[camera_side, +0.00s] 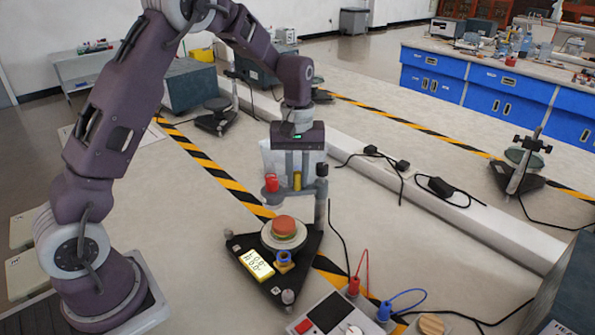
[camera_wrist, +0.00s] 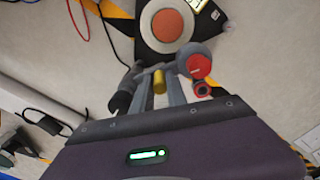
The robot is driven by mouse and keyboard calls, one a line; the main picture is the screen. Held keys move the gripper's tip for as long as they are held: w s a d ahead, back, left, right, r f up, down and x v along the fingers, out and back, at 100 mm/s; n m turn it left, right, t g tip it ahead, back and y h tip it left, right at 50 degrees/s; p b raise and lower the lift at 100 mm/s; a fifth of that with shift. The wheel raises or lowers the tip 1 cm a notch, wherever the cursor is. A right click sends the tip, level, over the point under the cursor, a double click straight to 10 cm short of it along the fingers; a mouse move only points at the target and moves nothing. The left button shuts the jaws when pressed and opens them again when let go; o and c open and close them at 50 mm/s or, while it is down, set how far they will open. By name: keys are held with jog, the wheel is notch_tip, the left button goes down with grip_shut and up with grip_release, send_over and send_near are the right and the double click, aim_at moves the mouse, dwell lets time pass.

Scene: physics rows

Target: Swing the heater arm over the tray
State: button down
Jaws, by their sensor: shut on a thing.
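The heater arm (camera_side: 283,192) is a grey bar joined to a dark upright post (camera_side: 321,205), with a red-topped head (camera_side: 271,183) at its free end. A yellow peg (camera_side: 297,181) stands up from the bar. My gripper (camera_side: 297,180) points down and is shut on this peg, which also shows between the fingers in the wrist view (camera_wrist: 159,82). The tray (camera_side: 298,241) is a pale round plate carrying an orange-red disc (camera_side: 285,226), low on a black triangular base. In the wrist view the red head (camera_wrist: 199,66) appears beside the tray (camera_wrist: 146,20), not centred over it.
A control box (camera_side: 330,318) with red and blue leads stands in front. A pale raised cable channel (camera_side: 460,215) runs behind right.

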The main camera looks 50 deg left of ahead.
jog(key=d+n, duration=0.1)
jog(key=n, duration=0.2)
jog(key=shift+s+d, duration=0.35)
jog(key=shift+s+d+n, duration=0.1)
jog(key=shift+d+n, duration=0.3)
jog(key=shift+n, duration=0.45)
jog(key=shift+d+n, duration=0.35)
jog(key=shift+n, duration=0.5)
jog(key=c, duration=1.3)
grip_release()
